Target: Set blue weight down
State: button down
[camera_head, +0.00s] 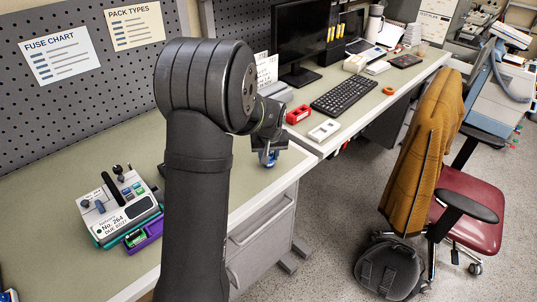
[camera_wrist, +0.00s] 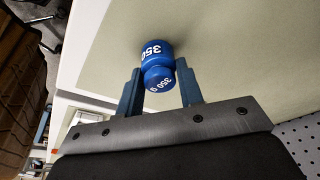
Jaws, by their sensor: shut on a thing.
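The blue weight (camera_wrist: 155,52) is a small knobbed cylinder with white "350" markings. It sits between the two blue-grey fingers of my gripper (camera_wrist: 158,77) in the wrist view, which is shut on its narrower knob end. In the head view the blue weight (camera_head: 268,158) shows small under my gripper (camera_head: 270,150), close over the bench top near its front right corner. I cannot tell whether its base touches the bench.
The pale bench top (camera_head: 125,148) is clear around the weight. A chair (camera_head: 425,150) stands beyond the edge.

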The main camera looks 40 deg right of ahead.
jog(key=c, duration=1)
grip_release()
jog(key=shift+o, duration=0.2)
jog(key=v, duration=1.2)
jog(key=shift+w+d, duration=0.1)
jog(key=x, duration=1.1)
jog(key=shift+f, duration=0.4)
jog(key=shift+r, duration=1.75)
